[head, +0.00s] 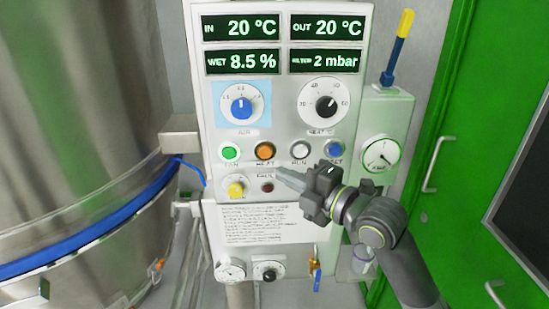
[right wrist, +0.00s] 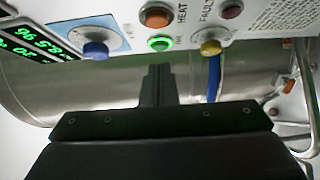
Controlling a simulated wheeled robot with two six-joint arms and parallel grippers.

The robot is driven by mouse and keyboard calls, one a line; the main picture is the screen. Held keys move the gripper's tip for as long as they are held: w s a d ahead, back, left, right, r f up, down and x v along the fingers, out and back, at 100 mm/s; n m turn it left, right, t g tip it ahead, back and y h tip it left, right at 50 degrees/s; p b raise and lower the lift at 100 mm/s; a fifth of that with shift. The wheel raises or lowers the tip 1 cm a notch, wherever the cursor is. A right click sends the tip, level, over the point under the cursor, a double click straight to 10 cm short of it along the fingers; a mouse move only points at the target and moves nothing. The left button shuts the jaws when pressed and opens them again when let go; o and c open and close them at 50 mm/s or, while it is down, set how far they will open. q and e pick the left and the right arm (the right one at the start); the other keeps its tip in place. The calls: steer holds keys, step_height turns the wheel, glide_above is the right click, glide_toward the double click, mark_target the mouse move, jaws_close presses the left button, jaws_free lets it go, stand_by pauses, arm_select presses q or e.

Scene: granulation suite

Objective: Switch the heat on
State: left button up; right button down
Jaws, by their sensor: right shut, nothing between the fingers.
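The orange HEAT button (head: 265,150) sits on the white control panel (head: 207,110), between the green FAN button (head: 230,152) and the white RUN button (head: 300,150). In the right wrist view the HEAT button (right wrist: 157,15) is at the top and looks dull, while the green button (right wrist: 160,43) glows. My right gripper (head: 281,171) is shut and empty. Its tips appear just below and right of the HEAT button in the head view; the exact gap to the panel is unclear. Its closed fingers (right wrist: 158,82) point up the wrist view. My left gripper is not in view.
Below the buttons are a yellow knob (head: 236,188) and a dark red FAULT lamp (head: 267,187). A blue RESET button (head: 335,149) is to the right. Displays read 20 °C in and out. A large steel vessel (head: 75,110) fills the left; a green door (head: 460,130) stands right.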

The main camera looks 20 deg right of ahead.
mark_target(261, 154)
steer(key=w, duration=0.2)
steer(key=w+p, duration=0.1)
steer(key=w, duration=0.1)
steer(key=w+p, duration=0.1)
steer(key=w, duration=0.1)
steer(key=shift+w+a, duration=0.25)
steer(key=shift+w, duration=0.1)
